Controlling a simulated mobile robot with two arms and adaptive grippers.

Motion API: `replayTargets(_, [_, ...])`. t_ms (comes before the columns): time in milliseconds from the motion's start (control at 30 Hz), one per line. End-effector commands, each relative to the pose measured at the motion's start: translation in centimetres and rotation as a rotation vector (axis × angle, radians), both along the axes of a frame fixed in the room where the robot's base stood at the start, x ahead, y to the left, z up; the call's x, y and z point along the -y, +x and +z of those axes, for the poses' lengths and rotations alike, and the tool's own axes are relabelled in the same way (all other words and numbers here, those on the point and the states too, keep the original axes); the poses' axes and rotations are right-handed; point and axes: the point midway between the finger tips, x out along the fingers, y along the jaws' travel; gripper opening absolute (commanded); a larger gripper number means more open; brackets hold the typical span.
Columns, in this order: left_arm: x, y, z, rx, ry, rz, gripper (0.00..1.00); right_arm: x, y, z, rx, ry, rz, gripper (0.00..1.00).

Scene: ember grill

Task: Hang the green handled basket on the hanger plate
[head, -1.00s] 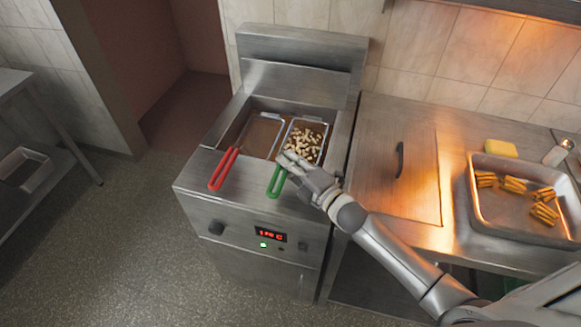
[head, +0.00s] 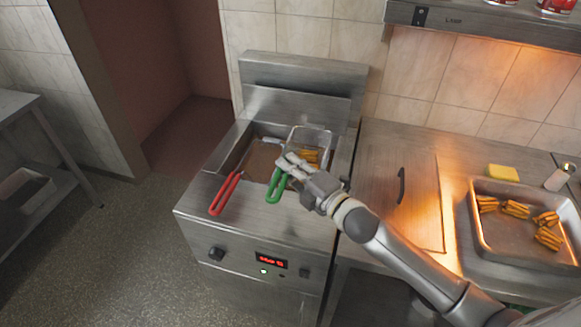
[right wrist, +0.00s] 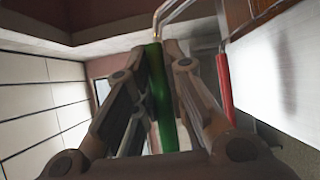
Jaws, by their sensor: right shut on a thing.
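The green handled basket (head: 312,131) is a wire basket holding golden fries, at the right side of the fryer vat. Its green handle (head: 276,186) points toward the front of the fryer. My right gripper (head: 287,165) is shut on this handle, and the right wrist view shows the green handle (right wrist: 160,98) between the fingers. The basket appears raised, with its rim near the plate behind the vat. That upright steel plate (head: 296,104) looks like the hanger plate. Whether the basket touches it I cannot tell. My left gripper is not in view.
A red handle (head: 225,194) of a second basket lies left of the green one. It also shows in the right wrist view (right wrist: 224,82). A steel counter with a tray (head: 485,245) of fries, a yellow sponge (head: 503,173) and a shaker (head: 556,178) stands at right.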

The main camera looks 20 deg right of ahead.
Motion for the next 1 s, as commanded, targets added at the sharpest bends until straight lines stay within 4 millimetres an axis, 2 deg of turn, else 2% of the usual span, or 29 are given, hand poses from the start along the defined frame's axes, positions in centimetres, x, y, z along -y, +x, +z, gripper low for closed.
replayTargets(33, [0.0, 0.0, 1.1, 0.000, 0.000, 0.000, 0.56, 0.0, 0.0, 1.4, 0.009, -0.003, 0.002, 0.00])
replayTargets(100, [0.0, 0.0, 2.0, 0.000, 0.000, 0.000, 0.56, 0.0, 0.1, 2.5, 0.009, -0.003, 0.002, 0.00])
replayTargets(800, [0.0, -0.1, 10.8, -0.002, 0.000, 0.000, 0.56, 0.0, 0.1, 12.1, 0.008, -0.004, 0.002, 0.00])
replayTargets(1000, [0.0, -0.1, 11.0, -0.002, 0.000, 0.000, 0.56, 0.0, 0.1, 14.1, 0.010, -0.005, 0.002, 0.00])
